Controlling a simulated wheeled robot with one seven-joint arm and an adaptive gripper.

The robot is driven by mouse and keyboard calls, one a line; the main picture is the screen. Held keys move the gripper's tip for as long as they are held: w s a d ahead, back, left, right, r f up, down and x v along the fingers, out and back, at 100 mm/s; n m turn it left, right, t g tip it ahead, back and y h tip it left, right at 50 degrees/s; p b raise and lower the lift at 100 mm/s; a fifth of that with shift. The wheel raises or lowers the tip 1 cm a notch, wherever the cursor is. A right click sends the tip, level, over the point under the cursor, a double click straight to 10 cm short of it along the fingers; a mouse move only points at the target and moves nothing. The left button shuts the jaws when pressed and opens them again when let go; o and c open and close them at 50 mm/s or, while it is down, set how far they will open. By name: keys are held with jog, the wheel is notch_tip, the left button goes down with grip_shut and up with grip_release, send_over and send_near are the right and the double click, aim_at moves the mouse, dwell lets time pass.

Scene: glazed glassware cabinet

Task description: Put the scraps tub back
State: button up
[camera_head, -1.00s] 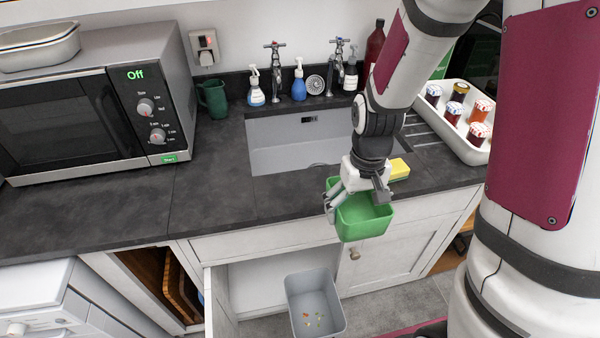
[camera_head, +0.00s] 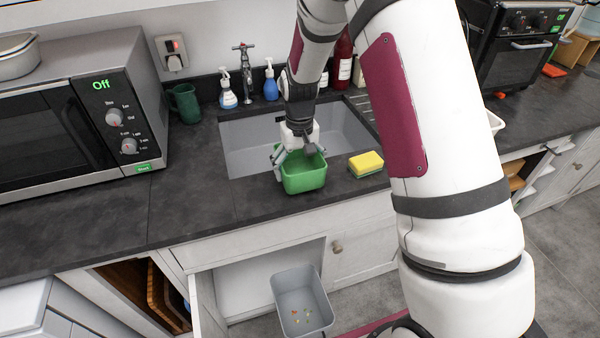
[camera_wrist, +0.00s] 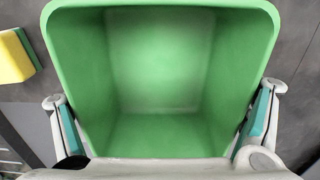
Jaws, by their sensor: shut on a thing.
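The scraps tub is a green, open-topped tub (camera_head: 304,178) at the front edge of the sink in the head view. My gripper (camera_head: 297,160) is shut on it, with fingers at its two sides. In the wrist view the tub (camera_wrist: 160,60) fills the middle and looks empty inside, with a gripper finger at each side. Its base is near the worktop's front strip; I cannot tell whether it touches. A grey bin (camera_head: 302,298) with a few small colourful scraps in it stands below, in front of the open cupboard.
A yellow and green sponge (camera_head: 366,163) lies right of the tub on the dark worktop (camera_head: 200,205). The sink (camera_head: 245,150), tap (camera_head: 246,75) and soap bottles (camera_head: 228,90) are behind.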

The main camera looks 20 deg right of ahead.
jog(key=shift+s+f, duration=0.1)
jog(key=shift+f, duration=1)
jog(key=shift+f, duration=0.2)
jog(key=o, duration=1)
jog(key=shift+c, duration=0.2)
